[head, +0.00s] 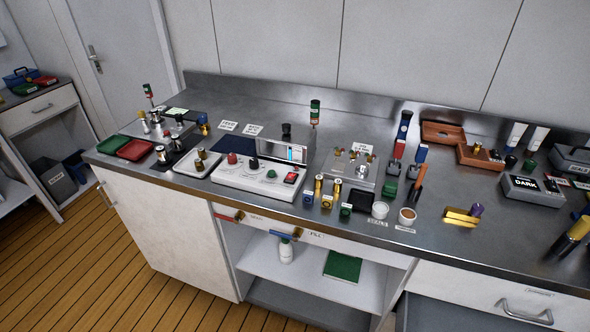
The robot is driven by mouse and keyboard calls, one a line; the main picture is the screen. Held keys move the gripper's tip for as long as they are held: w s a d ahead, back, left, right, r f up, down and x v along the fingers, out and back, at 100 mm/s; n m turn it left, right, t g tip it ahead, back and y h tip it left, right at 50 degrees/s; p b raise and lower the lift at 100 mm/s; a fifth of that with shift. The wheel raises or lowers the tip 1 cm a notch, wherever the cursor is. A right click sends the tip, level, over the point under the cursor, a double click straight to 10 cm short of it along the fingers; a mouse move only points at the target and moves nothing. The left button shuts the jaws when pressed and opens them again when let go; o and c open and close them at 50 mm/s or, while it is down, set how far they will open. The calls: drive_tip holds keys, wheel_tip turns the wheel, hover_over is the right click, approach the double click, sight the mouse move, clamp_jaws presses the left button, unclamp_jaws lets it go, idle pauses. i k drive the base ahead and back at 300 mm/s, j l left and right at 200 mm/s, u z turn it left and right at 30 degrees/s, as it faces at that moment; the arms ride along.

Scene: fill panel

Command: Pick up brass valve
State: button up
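Several small brass-coloured parts could be the brass valve, and I cannot tell which one it is. More small brass parts (353,155) top a grey metal block (343,170) right of the panel. My gripper is not in view.
A control panel (238,178) with knobs stands mid-worktop. Bottles, small boxes and cups crowd its front right. Green (113,144) and red trays (135,149) lie at the left. Bare steel worktop (450,262) shows at the front right. A shelf (310,272) is below.

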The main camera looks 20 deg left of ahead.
sight(476, 149)
drive_tip(key=i+j, duration=0.15)
drive_tip(key=j, duration=0.25)
drive_tip(key=i+j, duration=0.2)
drive_tip(key=j, duration=0.2)
drive_tip(key=i+j, duration=0.15)
drive_tip(key=j, duration=0.2)
drive_tip(key=i+j, duration=0.2)
drive_tip(key=j, duration=0.2)
